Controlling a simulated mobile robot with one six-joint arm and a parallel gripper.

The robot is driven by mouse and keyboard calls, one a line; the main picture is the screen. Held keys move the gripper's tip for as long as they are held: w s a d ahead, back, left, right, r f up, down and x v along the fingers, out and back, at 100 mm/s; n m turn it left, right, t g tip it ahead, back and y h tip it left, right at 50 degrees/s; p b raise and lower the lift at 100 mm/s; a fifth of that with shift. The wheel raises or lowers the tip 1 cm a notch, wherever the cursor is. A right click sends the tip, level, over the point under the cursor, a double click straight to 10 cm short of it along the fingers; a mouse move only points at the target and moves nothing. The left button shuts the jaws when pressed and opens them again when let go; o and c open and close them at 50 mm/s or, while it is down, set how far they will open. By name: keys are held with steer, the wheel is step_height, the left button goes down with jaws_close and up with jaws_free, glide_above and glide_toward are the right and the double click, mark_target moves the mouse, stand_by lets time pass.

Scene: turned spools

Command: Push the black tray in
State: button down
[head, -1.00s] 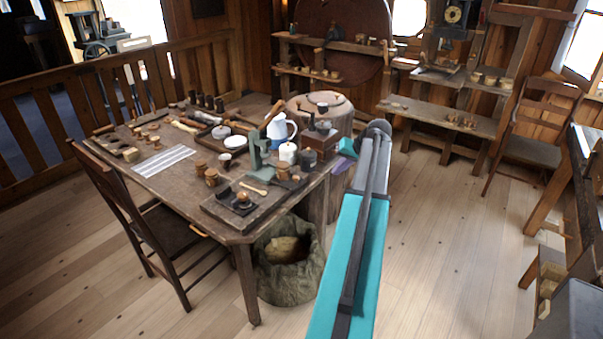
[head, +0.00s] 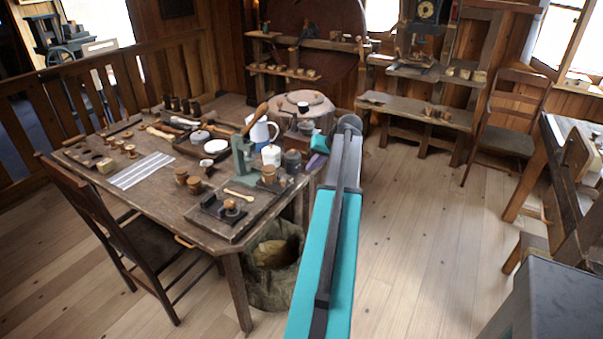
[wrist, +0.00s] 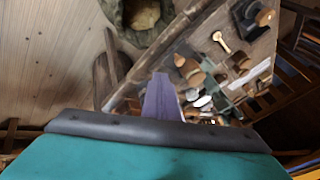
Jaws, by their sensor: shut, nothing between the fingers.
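A small black tray (head: 209,204) lies on a board near the front right corner of the wooden table (head: 150,205), with a turned wooden spool (head: 230,207) on it. What looks like the same dark tray (wrist: 240,14) shows at the top of the wrist view. My gripper (head: 314,163) is mostly hidden behind my arm in the head view, by the table's right side. In the wrist view its purple fingers (wrist: 160,82) are together and empty, apart from the tray.
A green metal stand (head: 243,155), a white pot (head: 271,155) and several spools crowd the table's right part. A sack (head: 268,290) stands under that corner. A chair (head: 110,225) is at the front left. The floor to the right is open.

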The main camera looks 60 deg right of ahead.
steer(key=w+a+r+p+x, duration=0.1)
steer(key=p+x, duration=0.3)
steer(key=x, duration=0.8)
steer(key=shift+w+a, duration=0.45)
steer(key=shift+w, duration=0.1)
steer(key=shift+r, duration=0.1)
steer(key=shift+d, duration=0.1)
